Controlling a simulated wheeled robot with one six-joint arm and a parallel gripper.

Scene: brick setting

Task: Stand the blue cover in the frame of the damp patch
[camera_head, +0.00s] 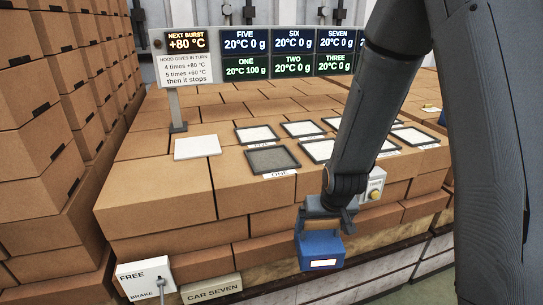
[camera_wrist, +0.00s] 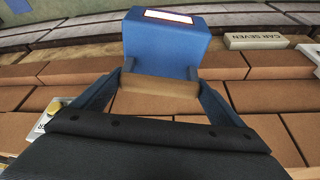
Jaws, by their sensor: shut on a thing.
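My gripper (camera_head: 325,222) is shut on the tan handle (camera_wrist: 160,92) of the blue cover (camera_head: 320,250). The cover, a blue box with a bright lit strip, hangs in front of the brick stack's front face, below its top; it fills the upper middle of the wrist view (camera_wrist: 165,45). On the stack top, the dark grey damp patch (camera_head: 272,160) lies inside a black frame labelled ONE. The board (camera_head: 246,67) reads ONE 20°C 100 g; the other readable panels show 0 g. The frame is up and left of my gripper, apart from the cover.
Several framed white patches (camera_head: 302,129) lie beyond and right of the damp one, some hidden by my arm. A bare white plate (camera_head: 197,147) lies left. A sign on a post (camera_head: 178,110), a knob box (camera_head: 374,187) and a brake lever box (camera_head: 147,280) stand around.

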